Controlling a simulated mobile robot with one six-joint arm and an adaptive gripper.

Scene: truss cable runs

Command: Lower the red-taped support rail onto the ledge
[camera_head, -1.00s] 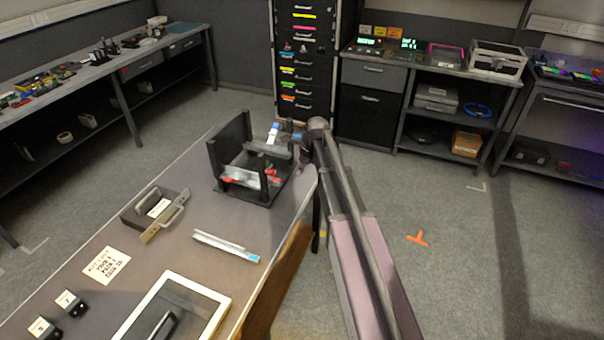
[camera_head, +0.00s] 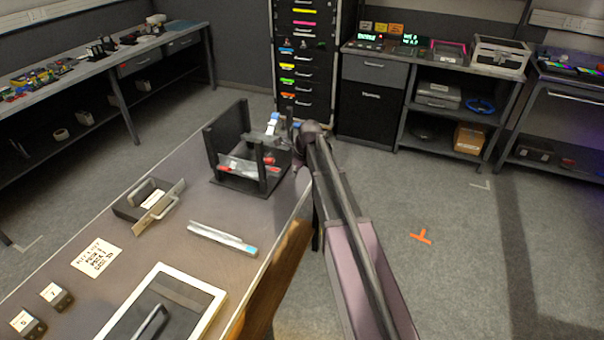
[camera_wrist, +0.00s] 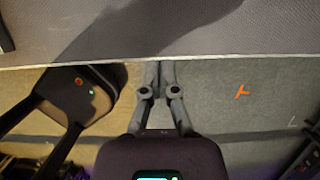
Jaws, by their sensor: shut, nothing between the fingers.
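The red-taped support rail (camera_head: 238,166) is a pale, clear-looking bar with red ends. It lies low across the front of the black rack (camera_head: 246,186) on the table, in the head view. I cannot tell whether it rests fully on a ledge; the posts hide part of it. My arm reaches over to the rack's right side, and my gripper is hidden there. In the wrist view my gripper (camera_wrist: 160,74) is shut and empty, its fingertips in front of the table edge. No rail shows in that view.
A blue-ended rail (camera_head: 222,239) lies on the table (camera_head: 160,232). Another blue-ended piece (camera_head: 272,124) stands at the rack's back. Open floor lies to the right.

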